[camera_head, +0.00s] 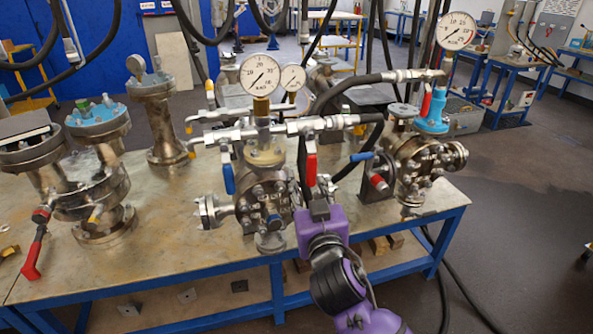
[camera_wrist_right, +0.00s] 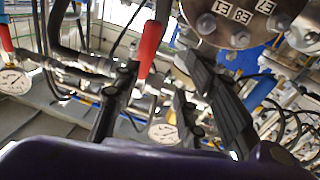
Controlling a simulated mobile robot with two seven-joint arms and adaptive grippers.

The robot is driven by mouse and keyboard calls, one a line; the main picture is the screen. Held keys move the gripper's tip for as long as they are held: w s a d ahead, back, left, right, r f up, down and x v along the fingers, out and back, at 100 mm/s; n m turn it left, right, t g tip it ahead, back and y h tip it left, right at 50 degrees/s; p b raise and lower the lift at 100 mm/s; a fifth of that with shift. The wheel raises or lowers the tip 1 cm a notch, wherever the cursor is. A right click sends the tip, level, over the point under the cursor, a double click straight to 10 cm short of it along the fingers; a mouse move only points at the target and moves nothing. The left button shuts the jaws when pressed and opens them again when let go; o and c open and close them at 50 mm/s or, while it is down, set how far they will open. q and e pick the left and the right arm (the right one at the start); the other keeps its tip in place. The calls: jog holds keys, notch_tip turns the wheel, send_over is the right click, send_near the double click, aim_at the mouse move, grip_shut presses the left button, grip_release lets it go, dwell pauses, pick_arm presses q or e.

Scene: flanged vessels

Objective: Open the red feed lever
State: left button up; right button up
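A red lever (camera_head: 311,168) hangs from the pipework at the right side of the middle vessel (camera_head: 262,190). My right gripper (camera_head: 318,197) is just below it, with the purple wrist lower in the picture. In the right wrist view a red handle (camera_wrist_right: 150,45) shows beyond the gap between the dark fingers of my right gripper (camera_wrist_right: 163,72), nearer the left finger. The fingers are apart, and I cannot tell whether one touches the handle. No label tells which red lever is the feed lever. My left gripper is in neither view.
A blue lever (camera_head: 228,178) hangs left of the middle vessel. Another red lever (camera_head: 426,103) is on the right vessel (camera_head: 428,160), and a red-handled lever (camera_head: 35,252) is at far left. Gauges and hoses crowd above. The metal tabletop (camera_head: 165,215) is bare left of the middle vessel.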

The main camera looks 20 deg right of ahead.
aim_at(312, 172)
jog(key=shift+d+r+m+h, duration=0.1)
jog(key=shift+d+m+h, duration=0.5)
jog(key=shift+d+m, duration=0.3)
jog(key=w, duration=0.4)
jog(key=w+d+p, duration=0.1)
jog(key=w, duration=0.2)
jog(key=shift+d, duration=0.1)
jog(key=shift+c, duration=0.3)
grip_shut()
